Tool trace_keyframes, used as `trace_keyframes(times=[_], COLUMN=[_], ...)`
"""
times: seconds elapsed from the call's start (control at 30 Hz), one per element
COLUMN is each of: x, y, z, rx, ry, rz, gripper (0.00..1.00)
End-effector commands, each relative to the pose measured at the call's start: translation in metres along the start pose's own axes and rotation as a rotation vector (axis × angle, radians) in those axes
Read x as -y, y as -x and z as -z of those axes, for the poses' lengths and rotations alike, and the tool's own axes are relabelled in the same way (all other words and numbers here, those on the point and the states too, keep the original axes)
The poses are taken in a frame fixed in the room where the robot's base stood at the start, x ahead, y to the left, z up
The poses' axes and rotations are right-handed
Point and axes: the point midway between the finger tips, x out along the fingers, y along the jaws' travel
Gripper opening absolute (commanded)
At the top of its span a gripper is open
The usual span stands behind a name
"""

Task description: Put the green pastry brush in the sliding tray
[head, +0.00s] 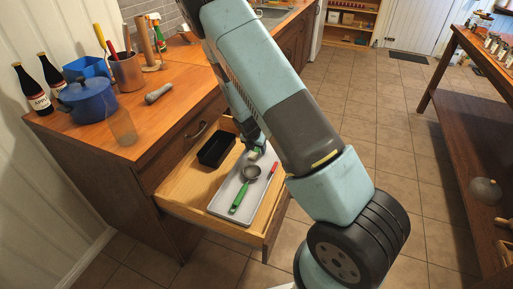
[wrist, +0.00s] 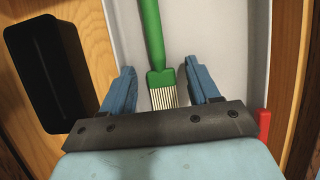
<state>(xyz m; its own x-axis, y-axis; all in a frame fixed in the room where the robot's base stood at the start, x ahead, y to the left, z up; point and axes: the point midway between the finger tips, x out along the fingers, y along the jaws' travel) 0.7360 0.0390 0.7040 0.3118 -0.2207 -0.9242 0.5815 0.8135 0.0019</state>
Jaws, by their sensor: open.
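The green pastry brush (wrist: 151,35) shows in the wrist view, its handle pointing up the picture and its pale bristles towards my gripper. My gripper (wrist: 160,70) is open, with one blue finger on each side of the brush and gaps between. The brush lies over the pale grey sliding tray (wrist: 215,35); I cannot tell exactly how it rests. In the head view the tray (head: 222,207) sits in the open drawer, and my gripper (head: 256,146) is low over its far part. The brush is mostly hidden there.
A grey ladle with a green handle (head: 239,197) lies in the tray's near part, and a red-handled utensil (head: 273,170) at its right. A black box (head: 216,149) stands left of the tray. The counter above holds a blue pot (head: 88,101) and a grey utensil (head: 158,94).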

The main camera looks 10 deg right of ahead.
Motion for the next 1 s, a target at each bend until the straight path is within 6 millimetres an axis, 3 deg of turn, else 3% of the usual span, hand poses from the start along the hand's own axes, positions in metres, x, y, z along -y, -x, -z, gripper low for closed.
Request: trace_keyframes(times=[0.17, 0.7, 1.0], x=[-0.001, -0.002, -0.001], y=[0.013, 0.094, 0.118], z=[0.0, 0.001, 0.001], rx=[0.001, 0.001, 0.0], ry=[0.0, 0.002, 0.001], rz=[-0.002, -0.003, -0.001], gripper=[0.61, 0.61, 0.61])
